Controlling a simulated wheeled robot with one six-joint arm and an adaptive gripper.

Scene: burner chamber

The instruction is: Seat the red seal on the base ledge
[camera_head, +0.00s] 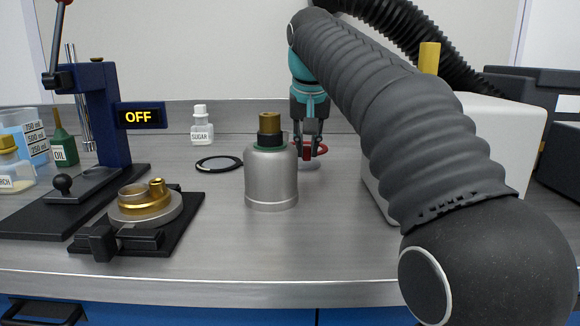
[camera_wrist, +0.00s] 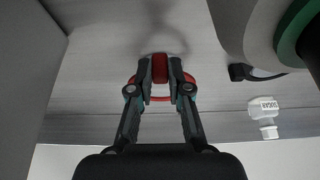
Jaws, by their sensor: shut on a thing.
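My gripper (camera_head: 308,140) points down and is shut on the seal. In the wrist view, my gripper (camera_wrist: 160,74) pinches a red block-like part of the seal (camera_wrist: 160,68) between its fingertips, with the ring's curve showing around them. The base (camera_head: 150,200) is a brass stepped piece with a short upright post on a grey disc, in a black fixture at the front left. My gripper is well behind and right of it. The ledge cannot be made out clearly.
The silver canister (camera_head: 271,180) with a black and brass top stands between my gripper and the base. A black ring (camera_head: 219,164) and a sugar bottle (camera_head: 202,130) are behind. A white box (camera_head: 470,140) is at right.

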